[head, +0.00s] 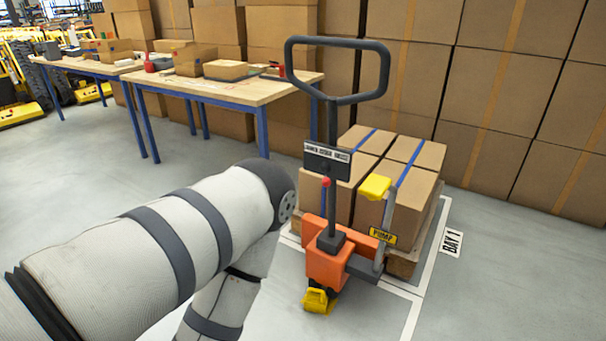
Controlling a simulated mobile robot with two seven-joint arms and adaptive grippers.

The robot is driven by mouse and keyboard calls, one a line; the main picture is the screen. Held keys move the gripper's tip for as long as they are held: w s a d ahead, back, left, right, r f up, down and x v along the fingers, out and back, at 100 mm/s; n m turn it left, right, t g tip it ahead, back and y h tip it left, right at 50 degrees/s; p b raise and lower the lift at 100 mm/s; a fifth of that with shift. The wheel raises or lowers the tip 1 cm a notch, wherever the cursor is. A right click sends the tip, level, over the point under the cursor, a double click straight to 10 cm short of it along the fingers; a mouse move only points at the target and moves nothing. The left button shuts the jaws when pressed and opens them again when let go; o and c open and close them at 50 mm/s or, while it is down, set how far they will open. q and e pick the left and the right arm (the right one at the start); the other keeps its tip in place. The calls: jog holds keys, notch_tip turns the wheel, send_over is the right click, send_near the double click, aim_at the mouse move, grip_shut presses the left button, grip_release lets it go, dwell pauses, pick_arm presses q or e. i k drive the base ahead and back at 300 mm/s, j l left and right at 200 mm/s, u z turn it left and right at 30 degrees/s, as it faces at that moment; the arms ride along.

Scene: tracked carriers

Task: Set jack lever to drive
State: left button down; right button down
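An orange pallet jack (325,266) stands in front of a loaded pallet. Its black loop handle (338,97) rises upright above it. A dark plate with a white label strip (327,155) sits on the handle shaft; its words are too small to read surely. A small red-tipped lever (325,183) shows just below the plate; its setting cannot be told. A grey arm with a yellow pad (374,186) and a label reading "PUMP" (383,235) stands at the jack's right. My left arm reaches in from the left and bends beside the jack. Neither gripper shows.
The pallet (402,264) bears several strapped cartons (418,190) inside white floor lines, by a "BAY 1" sign (452,243). Stacked cartons (490,95) form a wall behind. Workbenches (250,88) stand at the back left. A yellow pedal (318,300) is low on the jack.

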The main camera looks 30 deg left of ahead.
aim_at(326, 181)
jog(key=u, duration=0.85)
